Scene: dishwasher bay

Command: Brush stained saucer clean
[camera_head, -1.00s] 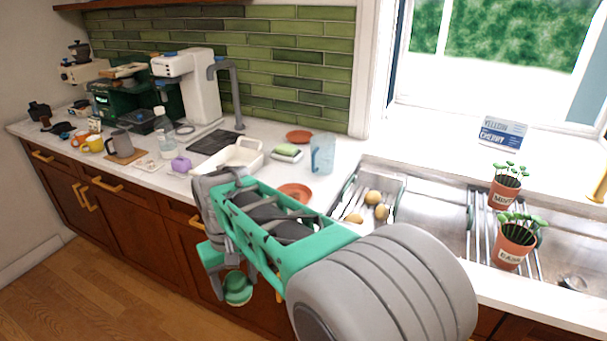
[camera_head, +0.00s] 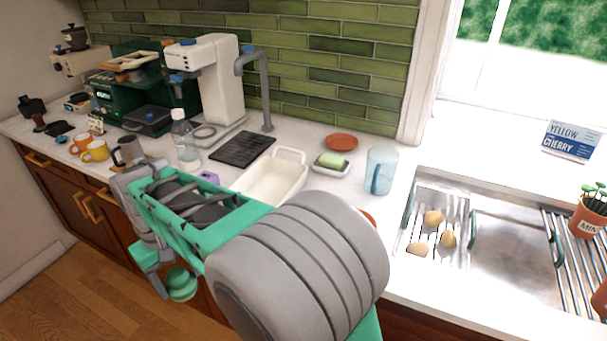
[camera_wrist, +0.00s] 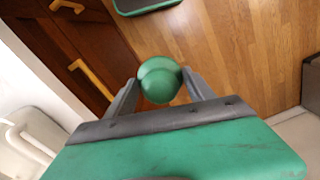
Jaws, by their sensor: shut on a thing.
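My gripper (camera_wrist: 160,88) is shut on a rounded green object, apparently the brush (camera_wrist: 158,80). The brush also shows in the head view (camera_head: 182,284), held out in front of the cabinet doors, below counter height and apart from the counter. One terracotta saucer (camera_head: 341,141) lies at the back of the counter near the tiles. A second terracotta saucer (camera_head: 369,216) lies nearer the front edge, mostly hidden behind my arm. I cannot make out stains on either saucer.
A white basin (camera_head: 268,185), a soap dish (camera_head: 331,170) with a green block, and a blue pitcher (camera_head: 381,170) stand on the counter. The sink (camera_head: 505,245) with several potatoes is to the right. Coffee machines and mugs stand at left.

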